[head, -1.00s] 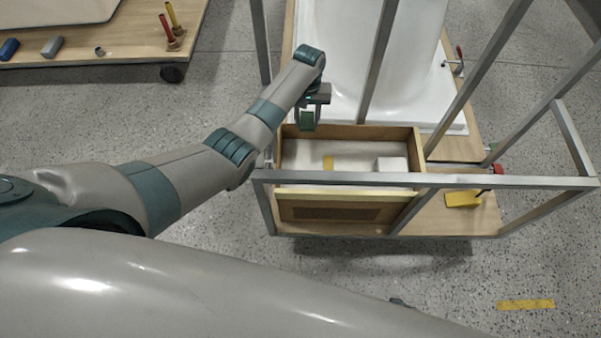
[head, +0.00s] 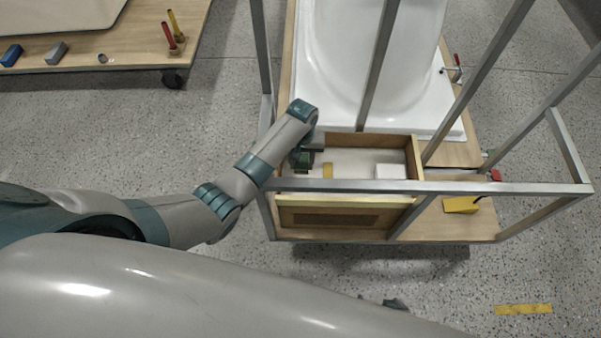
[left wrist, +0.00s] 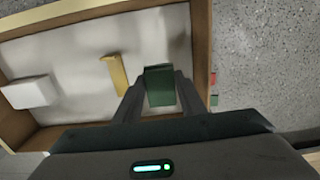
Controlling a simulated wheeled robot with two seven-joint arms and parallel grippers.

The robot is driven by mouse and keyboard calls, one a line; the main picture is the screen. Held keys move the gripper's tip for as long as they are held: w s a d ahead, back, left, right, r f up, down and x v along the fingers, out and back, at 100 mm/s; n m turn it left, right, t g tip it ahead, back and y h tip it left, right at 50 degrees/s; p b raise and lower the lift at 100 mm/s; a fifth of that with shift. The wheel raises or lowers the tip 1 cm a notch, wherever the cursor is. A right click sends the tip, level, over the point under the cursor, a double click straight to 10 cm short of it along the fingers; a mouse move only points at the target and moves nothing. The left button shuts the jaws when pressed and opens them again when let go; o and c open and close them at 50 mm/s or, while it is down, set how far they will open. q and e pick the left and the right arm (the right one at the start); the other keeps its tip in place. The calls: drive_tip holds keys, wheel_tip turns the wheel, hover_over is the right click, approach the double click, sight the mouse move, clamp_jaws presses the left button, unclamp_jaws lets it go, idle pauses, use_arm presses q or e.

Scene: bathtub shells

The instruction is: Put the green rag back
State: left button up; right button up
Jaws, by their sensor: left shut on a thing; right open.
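My left gripper (head: 303,162) is shut on the green rag, a small dark green block-like piece that shows between the fingers in the left wrist view (left wrist: 160,86). The gripper holds it at the left end of the open wooden box (head: 416,158), over or inside it. I cannot tell whether the rag touches the box floor. In the left wrist view the rag is close to the box's side wall (left wrist: 203,40). In the head view the gripper mostly hides the rag. My right gripper cannot be made out.
A yellow piece (head: 328,171) and a white block (head: 390,171) lie in the box. Grey metal frame bars (head: 345,187) cross in front of it and rise around it. A white bathtub shell (head: 410,80) stands behind. A yellow object (head: 460,204) sits on the right-hand board.

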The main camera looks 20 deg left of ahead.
sight(300, 174)
use_arm(q)
drive_tip(key=shift+s+d+f, duration=0.15)
drive_tip(key=shift+s+f, duration=0.45)
drive_tip(key=shift+s, duration=0.35)
use_arm(e)
drive_tip(key=shift+w+a+r, duration=0.15)
use_arm(q)
drive_tip(key=shift+f, duration=0.1)
wheel_tip(300, 174, down, 3)
drive_tip(key=shift+r, duration=0.15)
drive_tip(key=shift+f, duration=0.6)
drive_tip(key=shift+f+b, duration=0.15)
drive_tip(key=shift+b, duration=0.15)
drive_tip(key=o, duration=1)
drive_tip(key=shift+o, duration=0.2)
use_arm(e)
drive_tip(key=shift+s+d+f, duration=0.3)
drive_tip(key=shift+s+d, duration=0.2)
drive_tip(key=shift+d, duration=0.05)
